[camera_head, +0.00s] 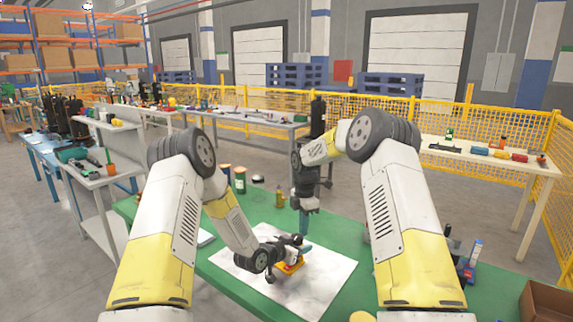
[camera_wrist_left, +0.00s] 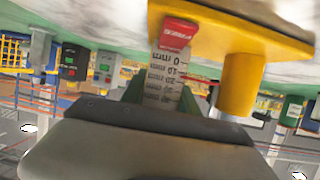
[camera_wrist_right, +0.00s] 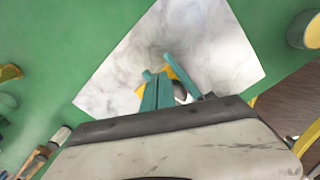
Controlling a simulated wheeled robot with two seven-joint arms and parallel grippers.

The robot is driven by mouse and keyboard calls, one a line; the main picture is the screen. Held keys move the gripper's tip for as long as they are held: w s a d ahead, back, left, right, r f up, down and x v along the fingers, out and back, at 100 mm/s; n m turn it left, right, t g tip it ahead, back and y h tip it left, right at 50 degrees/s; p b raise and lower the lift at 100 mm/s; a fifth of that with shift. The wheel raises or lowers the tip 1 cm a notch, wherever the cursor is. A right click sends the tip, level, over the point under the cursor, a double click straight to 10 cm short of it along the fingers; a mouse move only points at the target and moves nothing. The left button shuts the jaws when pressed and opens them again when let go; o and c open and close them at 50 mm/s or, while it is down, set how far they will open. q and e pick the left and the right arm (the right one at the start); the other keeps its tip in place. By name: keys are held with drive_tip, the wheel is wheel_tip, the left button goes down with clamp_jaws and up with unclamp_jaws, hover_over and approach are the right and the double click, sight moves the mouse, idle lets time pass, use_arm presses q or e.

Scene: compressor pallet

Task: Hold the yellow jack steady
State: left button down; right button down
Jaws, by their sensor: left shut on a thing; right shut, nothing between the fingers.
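The yellow jack (camera_head: 290,267) stands on the white marbled sheet on the green table in the head view. In the left wrist view its yellow plate (camera_wrist_left: 230,30), yellow post, red tab and millimetre scale fill the upper middle. My left gripper (camera_head: 283,255) is low beside the jack; its green fingers sit either side of the scaled part, shut on the jack. My right gripper (camera_head: 304,226) points down above the sheet, shut and empty. In the right wrist view its teal fingers (camera_wrist_right: 157,92) partly cover a yellow piece of the jack.
The white marbled sheet (camera_head: 325,279) is otherwise largely clear. Cans (camera_head: 240,180) stand at the green table's far left. A blue and red device (camera_head: 470,262) and a brown box (camera_head: 545,302) are at the right. Yellow fencing and other benches stand behind.

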drive_tip(key=shift+s+a, duration=0.15)
drive_tip(key=shift+s, duration=0.25)
drive_tip(key=shift+s+d, duration=0.5)
drive_tip(key=shift+s, duration=0.2)
drive_tip(key=shift+s+a, duration=0.1)
drive_tip(key=shift+s, duration=0.3)
idle(0.4)
wheel_tip(320, 180, up, 6)
drive_tip(key=d, duration=0.1)
idle(0.8)
